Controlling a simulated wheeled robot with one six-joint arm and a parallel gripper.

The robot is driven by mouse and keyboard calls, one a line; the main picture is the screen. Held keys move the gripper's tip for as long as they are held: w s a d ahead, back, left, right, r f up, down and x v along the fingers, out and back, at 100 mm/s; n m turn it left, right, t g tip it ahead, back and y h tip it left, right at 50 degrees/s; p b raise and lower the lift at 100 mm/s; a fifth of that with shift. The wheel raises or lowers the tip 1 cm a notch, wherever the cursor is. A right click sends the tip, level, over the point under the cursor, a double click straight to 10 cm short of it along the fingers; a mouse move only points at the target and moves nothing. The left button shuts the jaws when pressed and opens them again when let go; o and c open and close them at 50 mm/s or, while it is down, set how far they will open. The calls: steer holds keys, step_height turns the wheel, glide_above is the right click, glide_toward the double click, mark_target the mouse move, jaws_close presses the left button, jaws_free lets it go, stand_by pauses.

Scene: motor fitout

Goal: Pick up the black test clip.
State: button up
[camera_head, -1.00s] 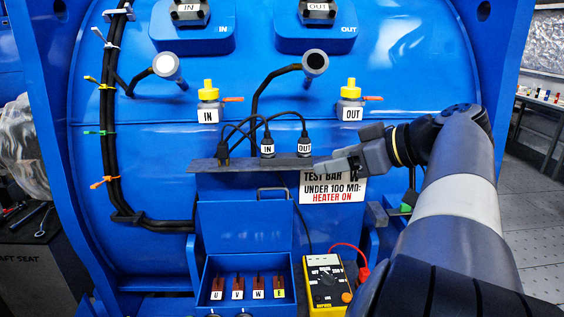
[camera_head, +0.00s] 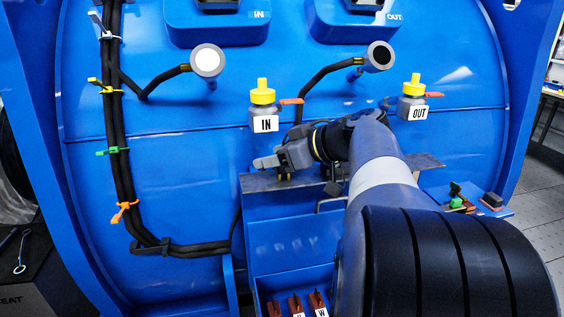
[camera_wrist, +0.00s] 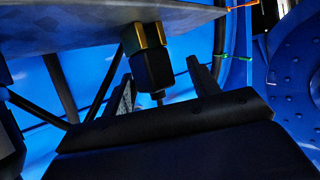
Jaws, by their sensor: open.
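The black test clip (camera_wrist: 152,68) shows in the wrist view as a dark block with a brass-coloured end at the edge of the grey bar. A thin dark stub shows at its other end. In the head view it is mostly hidden by my gripper (camera_head: 268,163), which is above the left end of the grey bar (camera_head: 335,177). In the wrist view my gripper (camera_wrist: 160,85) is open, with one finger on either side of the clip in the picture. I cannot tell whether the fingers touch it.
An IN valve (camera_head: 263,95) with a yellow cap is just above my gripper. A blue box (camera_head: 288,278) below holds brown labelled clips. A black cable bundle (camera_head: 122,130) runs down the left. A small blue shelf (camera_head: 440,200) with small parts is at right.

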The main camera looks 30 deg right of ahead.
steer(key=shift+c, duration=0.5)
steer(key=c, duration=0.9)
steer(key=shift+r, duration=0.1)
